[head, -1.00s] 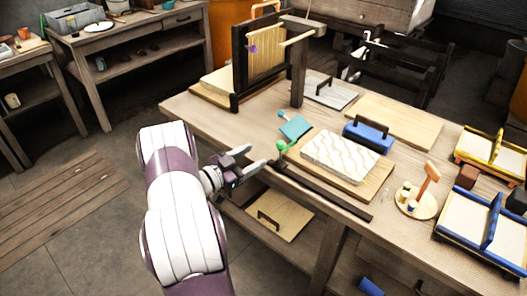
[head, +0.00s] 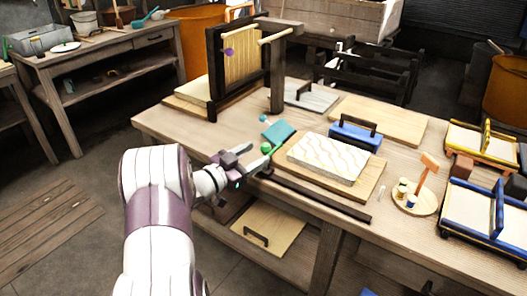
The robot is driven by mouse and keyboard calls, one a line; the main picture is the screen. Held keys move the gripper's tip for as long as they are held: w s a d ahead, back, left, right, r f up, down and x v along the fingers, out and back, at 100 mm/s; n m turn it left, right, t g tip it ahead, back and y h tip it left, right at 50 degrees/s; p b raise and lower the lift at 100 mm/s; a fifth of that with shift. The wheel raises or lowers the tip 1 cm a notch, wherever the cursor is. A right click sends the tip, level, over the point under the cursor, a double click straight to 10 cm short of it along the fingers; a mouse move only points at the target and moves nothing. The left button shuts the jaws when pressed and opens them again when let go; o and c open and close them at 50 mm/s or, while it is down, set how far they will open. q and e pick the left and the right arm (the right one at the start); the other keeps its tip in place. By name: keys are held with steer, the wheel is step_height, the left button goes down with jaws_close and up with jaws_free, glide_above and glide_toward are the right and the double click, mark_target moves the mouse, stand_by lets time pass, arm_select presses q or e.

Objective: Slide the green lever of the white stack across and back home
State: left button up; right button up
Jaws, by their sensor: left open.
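The white stack (head: 327,157), a pale slab with wavy lines, lies on a wooden board (head: 371,186) on the bench. The green lever shows as a round green knob (head: 266,148) at the left end of a dark rail (head: 318,196) along the bench's front edge. My left gripper (head: 265,158) is open at the knob, with its fingertips close around or beside it. I cannot tell whether they touch it. The lever's stem is mostly hidden by the fingers. My right gripper is not in view.
A teal block (head: 279,132) lies just behind the knob. A blue block with a dark handle (head: 356,136) stands behind the stack. A dark frame with hanging slats (head: 240,60) stands at the back left. A round wooden stand (head: 415,201) and blue-edged trays (head: 485,217) are at the right.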

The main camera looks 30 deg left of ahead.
mark_target(261, 150)
arm_select(q)
steer(key=x, duration=0.4)
steer(key=shift+w+a+f, duration=0.15)
steer(key=shift+w+a, duration=0.05)
steer(key=shift+w, duration=0.3)
steer(key=shift+w+d, duration=0.2)
steer(key=shift+w, duration=0.15)
jaws_close()
